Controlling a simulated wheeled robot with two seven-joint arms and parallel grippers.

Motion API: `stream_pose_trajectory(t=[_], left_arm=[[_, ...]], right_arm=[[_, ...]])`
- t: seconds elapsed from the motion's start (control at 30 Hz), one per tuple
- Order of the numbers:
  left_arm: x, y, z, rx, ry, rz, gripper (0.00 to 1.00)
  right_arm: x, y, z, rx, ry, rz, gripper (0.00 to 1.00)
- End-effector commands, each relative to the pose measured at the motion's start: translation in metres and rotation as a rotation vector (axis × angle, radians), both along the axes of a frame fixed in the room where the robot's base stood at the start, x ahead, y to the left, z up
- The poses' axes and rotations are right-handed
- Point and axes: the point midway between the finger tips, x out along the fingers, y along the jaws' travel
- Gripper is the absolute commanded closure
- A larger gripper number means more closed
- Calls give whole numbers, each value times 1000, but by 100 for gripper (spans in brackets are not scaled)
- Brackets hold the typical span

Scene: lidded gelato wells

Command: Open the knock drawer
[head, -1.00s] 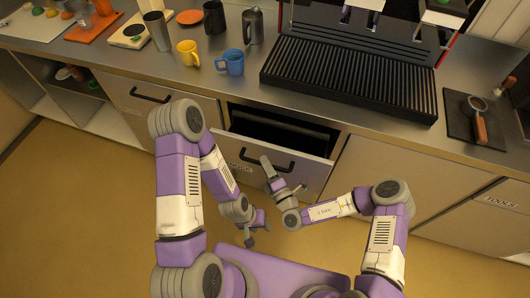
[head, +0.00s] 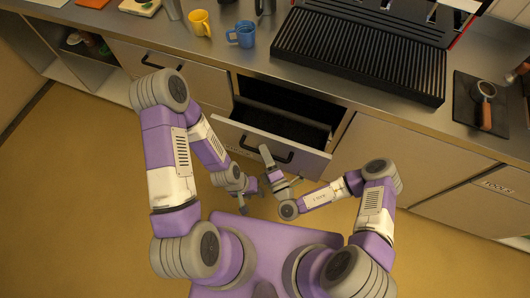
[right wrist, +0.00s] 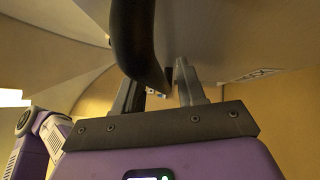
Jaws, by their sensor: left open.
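The knock drawer (head: 275,141) is under the counter in the head view and stands partly pulled out, its dark inside showing. Its black bar handle (head: 286,158) is on the front. My right gripper (head: 267,158) is at the handle. The handle partly hides the left finger. My left gripper (head: 250,196) is open and empty, below and in front of the drawer, apart from it.
A closed drawer (head: 185,75) is left of the knock drawer; closed panels (head: 400,145) are to its right. On the counter stand a blue mug (head: 242,35), a yellow mug (head: 200,23), a black drip grate (head: 360,55) and a portafilter (head: 484,103). The floor nearby is clear.

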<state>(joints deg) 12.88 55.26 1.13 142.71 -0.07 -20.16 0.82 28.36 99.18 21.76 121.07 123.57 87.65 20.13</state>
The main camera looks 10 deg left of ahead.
Motion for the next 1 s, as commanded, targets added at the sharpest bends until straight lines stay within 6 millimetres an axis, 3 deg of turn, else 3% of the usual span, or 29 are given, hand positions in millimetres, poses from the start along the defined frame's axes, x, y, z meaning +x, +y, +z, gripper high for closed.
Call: stream_pose_trajectory(t=[0.33, 0.7, 1.0], left_arm=[[0, 0, 1, 0, 0, 0, 57], [0, 0, 5, 0, 0, 0, 57], [0, 0, 6, 0, 0, 0, 57]], right_arm=[[-4, -3, -1, -1, 2, 2, 60], [-51, -35, -9, -1, 3, 0, 60], [-62, -43, -10, 0, 0, 0, 60]])
